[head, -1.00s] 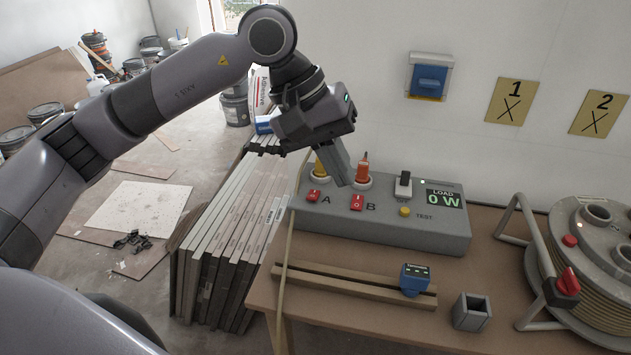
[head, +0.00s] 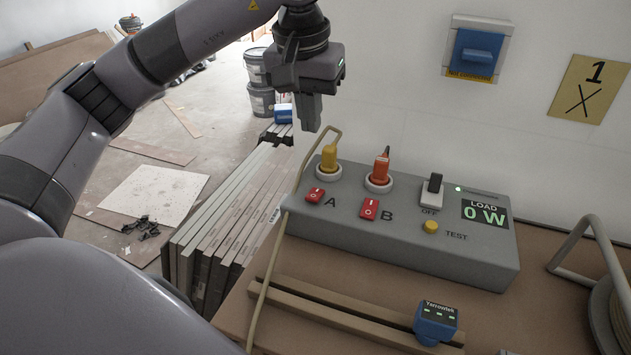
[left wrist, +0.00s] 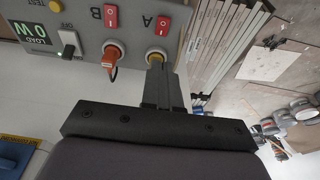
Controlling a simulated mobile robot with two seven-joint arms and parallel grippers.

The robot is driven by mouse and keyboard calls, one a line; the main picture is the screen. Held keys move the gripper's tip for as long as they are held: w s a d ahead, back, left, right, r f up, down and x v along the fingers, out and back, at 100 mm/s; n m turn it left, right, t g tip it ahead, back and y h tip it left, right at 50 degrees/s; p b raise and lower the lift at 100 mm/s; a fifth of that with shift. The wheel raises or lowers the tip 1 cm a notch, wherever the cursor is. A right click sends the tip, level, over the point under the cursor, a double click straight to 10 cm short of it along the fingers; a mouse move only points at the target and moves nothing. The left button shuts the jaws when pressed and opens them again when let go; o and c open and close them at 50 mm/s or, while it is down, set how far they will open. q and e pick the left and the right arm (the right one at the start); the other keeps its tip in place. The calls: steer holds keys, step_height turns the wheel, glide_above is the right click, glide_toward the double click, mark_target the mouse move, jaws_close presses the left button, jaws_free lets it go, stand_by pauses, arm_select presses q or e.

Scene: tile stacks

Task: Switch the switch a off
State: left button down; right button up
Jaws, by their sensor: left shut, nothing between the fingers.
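Switch A is a small red rocker (head: 315,195) beside the letter A on the grey power box (head: 410,240), in the head view. It also shows in the left wrist view (left wrist: 162,27). A similar red rocker, switch B (head: 369,209), sits to its right. My left gripper (head: 310,128) is shut and empty. It hangs pointing down above and behind the box's left end, apart from switch A. In the left wrist view its fingers overlap the yellow plug's socket (left wrist: 156,55). My right gripper is not in view.
A yellow plug (head: 329,158) and an orange plug (head: 381,167) stand up behind the switches. The display (head: 485,214) reads 0 W. Tile stacks (head: 225,225) stand left.

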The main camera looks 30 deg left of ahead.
arm_select(q)
steer(key=shift+f, duration=0.1)
glide_toward(315, 196)
steer(key=x, duration=0.5)
steer(key=shift+w+a, duration=0.1)
steer(key=shift+w, duration=0.3)
steer(key=shift+s+f, duration=0.15)
steer(key=shift+f, duration=0.45)
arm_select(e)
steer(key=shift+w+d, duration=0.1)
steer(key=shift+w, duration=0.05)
arm_select(q)
steer(key=f+t+b, duration=0.1)
steer(key=b, duration=0.2)
steer(key=shift+s+f, duration=0.15)
steer(key=shift+f, duration=0.05)
steer(key=shift+s+r, duration=0.1)
steer(key=shift+r, duration=0.15)
steer(key=shift+w+a+r, duration=0.1)
steer(key=shift+w+r, duration=0.15)
steer(key=shift+w, duration=0.55)
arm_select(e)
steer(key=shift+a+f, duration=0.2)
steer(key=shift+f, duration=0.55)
